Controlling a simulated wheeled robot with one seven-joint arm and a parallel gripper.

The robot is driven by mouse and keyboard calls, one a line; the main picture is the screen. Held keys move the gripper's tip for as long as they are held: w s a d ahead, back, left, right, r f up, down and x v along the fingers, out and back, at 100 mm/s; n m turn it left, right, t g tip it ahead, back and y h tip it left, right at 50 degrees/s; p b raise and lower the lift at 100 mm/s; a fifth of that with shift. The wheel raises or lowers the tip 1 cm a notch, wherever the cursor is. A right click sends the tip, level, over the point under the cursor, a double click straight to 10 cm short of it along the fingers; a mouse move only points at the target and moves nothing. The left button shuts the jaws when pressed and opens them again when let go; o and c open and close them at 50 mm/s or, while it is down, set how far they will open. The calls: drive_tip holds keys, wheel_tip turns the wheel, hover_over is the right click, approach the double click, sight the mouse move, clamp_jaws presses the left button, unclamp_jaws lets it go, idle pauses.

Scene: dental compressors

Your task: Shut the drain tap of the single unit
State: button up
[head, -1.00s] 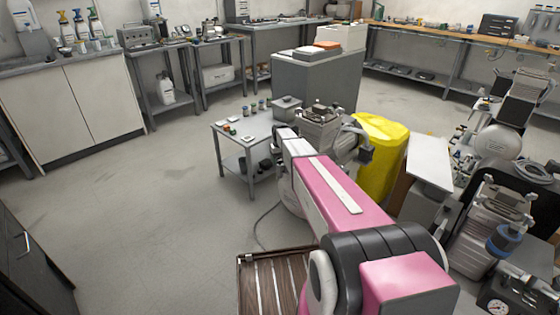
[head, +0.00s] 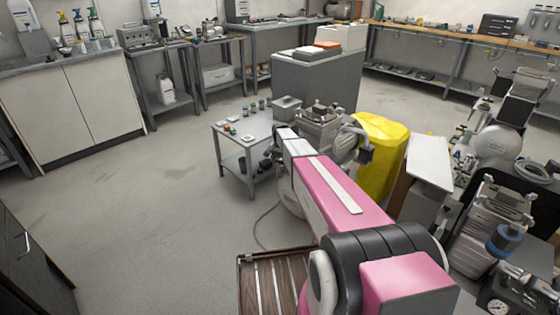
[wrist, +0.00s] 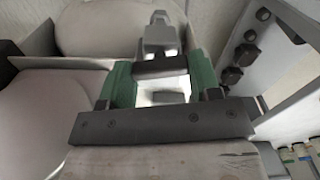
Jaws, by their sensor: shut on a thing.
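In the wrist view, the grey-white drain tap (wrist: 158,38) stands out ahead of my gripper (wrist: 161,78), near the rounded pale tank (wrist: 50,110). The green finger pads stand on either side of a short dark bar (wrist: 160,67), which looks like the tap's handle, and are shut on it. I cannot tell from this view how far the handle is turned. In the head view, the metal pump head of a compressor (head: 322,117) shows beyond my pink arm. The arm hides my gripper and the tap there.
A small grey table (head: 232,140) with small jars is left of the compressor. A yellow cover (head: 381,160) and more compressor equipment (head: 490,215) crowd the right. A slatted wooden surface (head: 270,285) lies near the front. The floor (head: 150,220) at left is clear.

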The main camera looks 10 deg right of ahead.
drive_tip(key=shift+m, duration=1.3)
drive_tip(key=o, duration=0.9)
wheel_tip(320, 180, up, 11)
drive_tip(key=shift+f, duration=0.1)
drive_tip(key=shift+s, duration=0.15)
